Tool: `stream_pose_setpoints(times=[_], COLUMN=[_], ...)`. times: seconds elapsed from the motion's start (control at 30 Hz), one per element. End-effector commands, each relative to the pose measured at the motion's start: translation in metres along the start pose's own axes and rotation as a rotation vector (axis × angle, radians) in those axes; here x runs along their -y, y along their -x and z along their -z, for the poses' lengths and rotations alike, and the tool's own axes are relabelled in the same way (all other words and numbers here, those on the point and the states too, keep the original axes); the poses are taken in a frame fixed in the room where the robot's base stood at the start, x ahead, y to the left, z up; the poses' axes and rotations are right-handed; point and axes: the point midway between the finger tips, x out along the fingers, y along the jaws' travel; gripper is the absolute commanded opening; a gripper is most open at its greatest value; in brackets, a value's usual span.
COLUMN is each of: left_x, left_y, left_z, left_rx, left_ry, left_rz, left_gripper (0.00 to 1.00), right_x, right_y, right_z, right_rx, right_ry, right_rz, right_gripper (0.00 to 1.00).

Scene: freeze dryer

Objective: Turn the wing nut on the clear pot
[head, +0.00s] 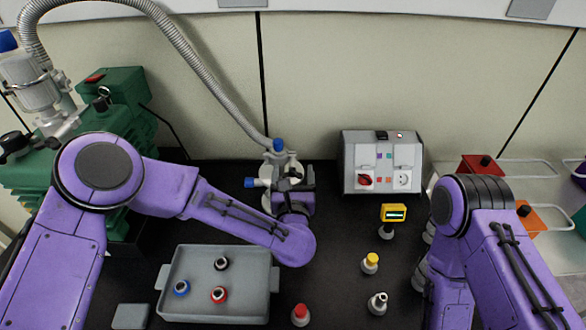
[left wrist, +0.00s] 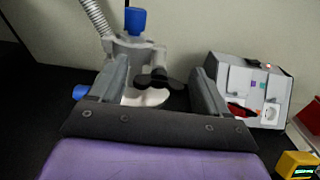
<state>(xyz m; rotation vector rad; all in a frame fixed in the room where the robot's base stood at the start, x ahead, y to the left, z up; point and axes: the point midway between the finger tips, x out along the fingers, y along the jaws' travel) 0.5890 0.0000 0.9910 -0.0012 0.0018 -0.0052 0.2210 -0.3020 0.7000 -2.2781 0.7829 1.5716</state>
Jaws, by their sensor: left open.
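The black wing nut (left wrist: 158,79) shows in the left wrist view, with its wings spread sideways. It sits at the front of the pale pot fitting (left wrist: 133,52), which has a blue knob on top. My left gripper (left wrist: 161,75) is open, with one finger on each side of the wing nut and visible gaps on both sides. In the head view, my left gripper (head: 294,178) is in front of the pot (head: 274,164) and hides part of it. The wing nut is hard to make out there. My right arm comes in at the right, but its gripper is out of view.
A corrugated hose (head: 195,70) runs down to the pot from a green pump (head: 120,100). A grey control box (head: 382,160) stands to the right. A grey tray (head: 245,300) with several ringed parts and small capped pieces lie in front.

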Motion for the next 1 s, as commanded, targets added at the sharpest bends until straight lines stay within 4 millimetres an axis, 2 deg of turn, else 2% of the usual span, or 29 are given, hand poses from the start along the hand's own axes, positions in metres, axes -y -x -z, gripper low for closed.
stream_pose_setpoints(times=[0.27, 0.3, 0.37, 0.4, 0.47, 0.77, 1.0], left_x=[-0.001, -0.001, -0.002, -0.002, -0.002, -0.002, -0.002], left_y=[-0.004, -0.004, -0.004, -0.004, -0.004, -0.004, -0.004], left_z=[0.001, 0.001, 0.001, 0.001, 0.001, 0.002, 0.003], left_rx=[-0.001, -0.001, -0.001, -0.001, -0.001, 0.0, 0.001], left_ry=[-0.001, -0.001, -0.001, -0.001, -0.001, -0.031, -0.16], left_rz=[-0.002, -0.002, -0.002, -0.002, -0.002, -0.002, -0.003], left_gripper=[0.77, 0.7, 0.51, 0.38, 0.2, 0.2, 0.2], right_x=[0.0, 0.0, 0.0, 0.0, 0.0, 0.0, 0.001], right_y=[0.001, 0.001, 0.001, 0.001, 0.001, -0.002, -0.013], right_z=[0.0, 0.0, 0.0, 0.0, 0.0, -0.001, -0.005], right_rx=[0.0, 0.0, 0.0, 0.0, 0.0, 0.0, 0.0], right_ry=[0.0, 0.0, 0.0, 0.0, 0.0, 0.0, 0.0], right_rz=[0.0, 0.0, 0.0, 0.0, 0.0, 0.0, 0.0], right_gripper=[0.0, 0.0, 0.0, 0.0, 0.0, 0.0, 0.0])
